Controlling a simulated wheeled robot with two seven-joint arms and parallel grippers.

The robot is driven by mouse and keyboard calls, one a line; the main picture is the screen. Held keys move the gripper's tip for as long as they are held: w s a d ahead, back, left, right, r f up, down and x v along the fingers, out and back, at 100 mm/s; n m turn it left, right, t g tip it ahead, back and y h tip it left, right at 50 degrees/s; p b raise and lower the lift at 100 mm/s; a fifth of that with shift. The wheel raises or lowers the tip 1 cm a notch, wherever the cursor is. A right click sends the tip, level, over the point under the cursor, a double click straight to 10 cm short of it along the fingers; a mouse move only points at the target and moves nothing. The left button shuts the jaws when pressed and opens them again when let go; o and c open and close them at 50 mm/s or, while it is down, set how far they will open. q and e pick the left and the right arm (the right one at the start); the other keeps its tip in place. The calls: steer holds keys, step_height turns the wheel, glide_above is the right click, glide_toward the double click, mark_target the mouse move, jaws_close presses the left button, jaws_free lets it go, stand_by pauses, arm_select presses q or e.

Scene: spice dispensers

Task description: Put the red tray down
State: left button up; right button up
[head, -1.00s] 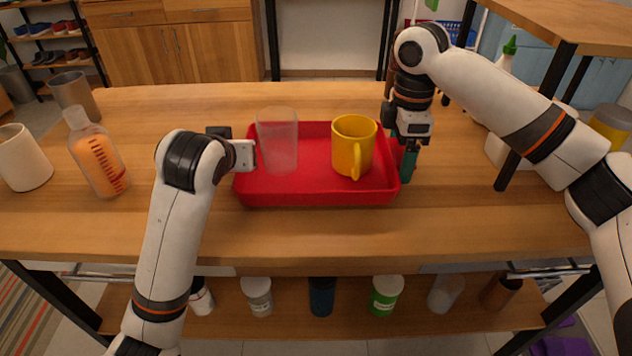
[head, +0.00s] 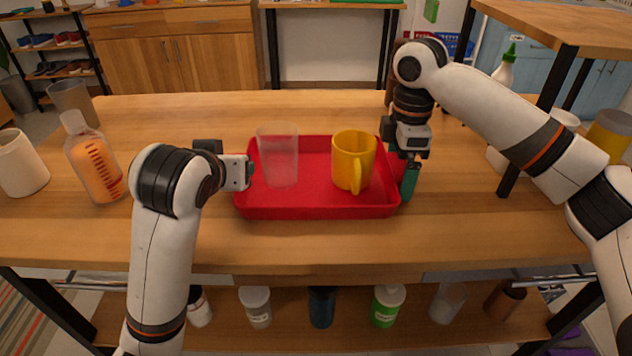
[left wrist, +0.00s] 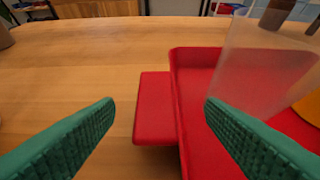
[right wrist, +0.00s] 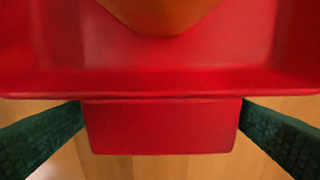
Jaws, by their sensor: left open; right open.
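The red tray (head: 320,211) rests flat on the wooden table, holding a clear cup (head: 278,155) and a yellow mug (head: 353,160). My left gripper (head: 250,173) is open at the tray's left side. In the left wrist view, the tray's left handle tab (left wrist: 154,108) lies ahead between the spread fingers, apart from both. My right gripper (head: 408,172) is open at the tray's right side. In the right wrist view, its fingers stand on either side of the right handle tab (right wrist: 162,128), very close to its edges; I cannot tell if they touch.
An orange-filled bottle (head: 95,160), a white cup (head: 20,165) and a grey tumbler (head: 72,102) stand at the left. A white bottle with a green tip (head: 504,70) stands at the right. The table is clear behind and in front of the tray.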

step_height(320, 180, up, 12)
stand_by(0.6)
stand_by(0.4)
